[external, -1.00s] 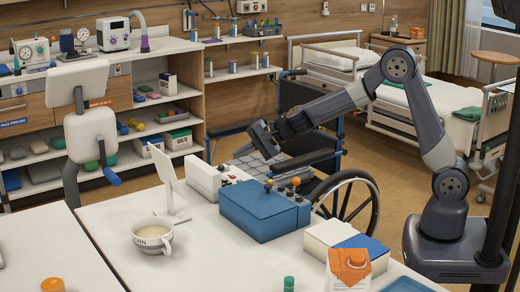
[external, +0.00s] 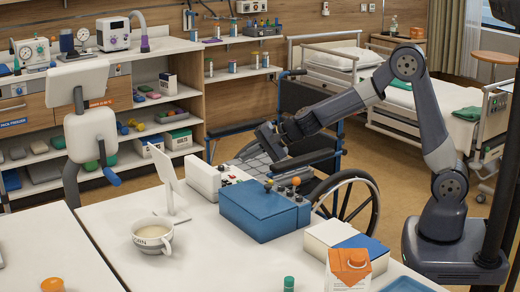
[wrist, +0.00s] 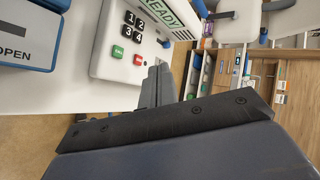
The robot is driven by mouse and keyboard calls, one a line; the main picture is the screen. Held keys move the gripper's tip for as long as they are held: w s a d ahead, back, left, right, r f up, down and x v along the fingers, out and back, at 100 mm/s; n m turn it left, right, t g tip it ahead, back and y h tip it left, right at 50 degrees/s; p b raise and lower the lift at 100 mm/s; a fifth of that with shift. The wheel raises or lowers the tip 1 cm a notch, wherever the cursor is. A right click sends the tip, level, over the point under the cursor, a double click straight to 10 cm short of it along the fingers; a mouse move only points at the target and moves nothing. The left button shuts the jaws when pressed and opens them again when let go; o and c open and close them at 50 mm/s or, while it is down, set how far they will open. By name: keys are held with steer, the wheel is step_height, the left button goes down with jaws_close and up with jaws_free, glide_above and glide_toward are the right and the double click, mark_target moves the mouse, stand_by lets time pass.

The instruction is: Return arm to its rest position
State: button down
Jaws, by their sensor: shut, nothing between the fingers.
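My gripper (external: 270,142) is at the end of my arm in the external view, above the far edge of the white table and behind the blue box (external: 264,209). Its fingers (wrist: 158,88) show in the wrist view, pressed together with nothing between them. A white device with numbered buttons (wrist: 133,32) is beyond the fingers in the wrist view; a green and a red button show on it. In the external view this white device (external: 204,176) stands at the table's far edge, left of the gripper. My gripper touches none of these.
The table (external: 215,262) also holds a cup (external: 152,236), a carton (external: 348,271) and a white-and-blue box (external: 340,236). A wheelchair (external: 352,196) stands close behind the table, below my arm. A bed (external: 385,100) is farther back.

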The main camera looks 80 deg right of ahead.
steer(key=s+a+r+n+g+y+p, duration=0.25)
steer(key=s+a+n, duration=0.25)
steer(key=s, duration=0.5)
steer(key=s+a+r+n+g+y+p, duration=0.1)
steer(key=s+a+r+n+g+p, duration=0.15)
steer(key=s+a+n, duration=0.55)
steer(key=s+d+f+n+g+h+p, duration=0.1)
steer(key=s+d+n+g, duration=0.1)
steer(key=s, duration=1)
steer(key=s+d+f+n+g+h+p, duration=0.2)
steer(key=s+d, duration=0.1)
steer(key=s, duration=1)
steer(key=shift+s+d+n, duration=0.15)
steer(key=shift+s+n, duration=0.15)
steer(key=c, duration=2.1)
jaws_free()
